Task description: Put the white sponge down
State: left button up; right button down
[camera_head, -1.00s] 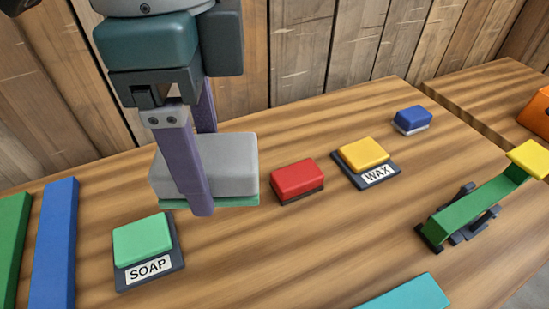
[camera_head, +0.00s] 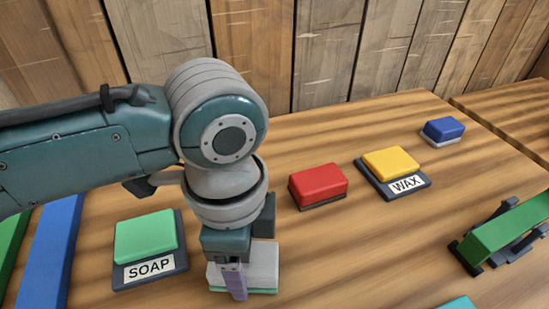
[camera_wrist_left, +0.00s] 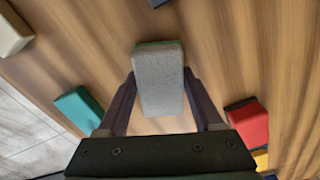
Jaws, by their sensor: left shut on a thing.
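The white sponge (camera_head: 263,262) has a pale grey-white top and a green underside. It is in front of the red sponge, to the right of the SOAP pad, low in the head view. My left gripper (camera_head: 240,280) points down and is shut on it. In the left wrist view the sponge (camera_wrist_left: 158,78) sits between the two purple fingers of the left gripper (camera_wrist_left: 162,95). The sponge is level and low over the table; I cannot tell whether it touches the wood. My arm hides part of it. My right gripper is not in view.
A green sponge (camera_head: 146,237) lies on the SOAP pad (camera_head: 180,262). A red sponge (camera_head: 318,184) stands behind, with a yellow sponge (camera_head: 390,162) on the WAX pad (camera_head: 425,183) and a blue sponge (camera_head: 443,130) farther right. Bare wood (camera_head: 360,250) lies right of the white sponge.

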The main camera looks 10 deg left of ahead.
pick_arm(q)
jog(key=shift+f, duration=0.2)
jog(key=shift+f, duration=0.15)
jog(key=o, duration=1.2)
